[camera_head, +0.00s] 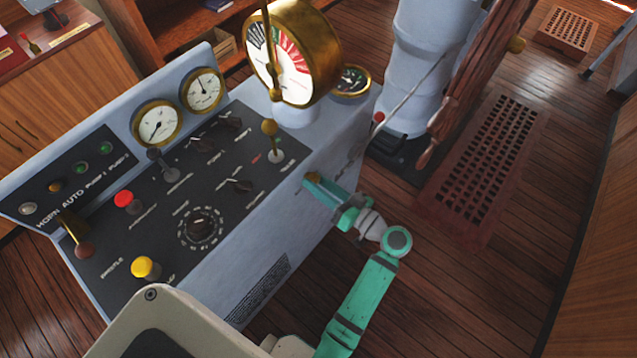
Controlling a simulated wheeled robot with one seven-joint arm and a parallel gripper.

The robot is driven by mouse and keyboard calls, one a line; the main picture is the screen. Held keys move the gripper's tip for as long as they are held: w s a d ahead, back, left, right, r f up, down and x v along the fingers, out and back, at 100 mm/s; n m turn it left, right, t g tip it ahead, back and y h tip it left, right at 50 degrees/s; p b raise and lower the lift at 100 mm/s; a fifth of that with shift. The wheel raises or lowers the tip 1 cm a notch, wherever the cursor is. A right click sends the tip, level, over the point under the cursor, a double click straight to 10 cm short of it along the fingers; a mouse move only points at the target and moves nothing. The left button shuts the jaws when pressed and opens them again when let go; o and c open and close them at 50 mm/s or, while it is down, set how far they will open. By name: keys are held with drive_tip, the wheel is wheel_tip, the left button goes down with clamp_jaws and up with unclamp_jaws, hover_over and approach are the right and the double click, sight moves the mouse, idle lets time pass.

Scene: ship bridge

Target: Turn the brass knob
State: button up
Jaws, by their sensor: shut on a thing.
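My teal gripper (318,190) is at the right side face of the grey console (345,135), just below its top edge. It is shut on a small brass-coloured piece, the brass knob (312,177), which is mostly hidden by the fingers. How far the knob is turned cannot be told. My teal arm comes up from the bottom of the picture to the gripper.
The console's top carries a brass-rimmed telegraph dial (295,60), a brass-balled lever (269,128), a red button (124,199) and a yellow button (146,267). A grating (482,165) lies on the wooden floor to the right, near a white pedestal (425,60) and wooden wheel (465,75).

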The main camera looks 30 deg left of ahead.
drive_tip(key=m, duration=0.5)
drive_tip(key=shift+d+m, duration=0.1)
drive_tip(key=shift+m, duration=0.3)
idle(0.4)
drive_tip(key=o, duration=1)
drive_tip(key=shift+o, duration=0.2)
drive_tip(key=s+d, duration=0.1)
drive_tip(key=d, duration=0.9)
drive_tip(key=shift+s+d+r, duration=0.15)
drive_tip(key=shift+s+d, duration=0.15)
drive_tip(key=shift+d, duration=0.05)
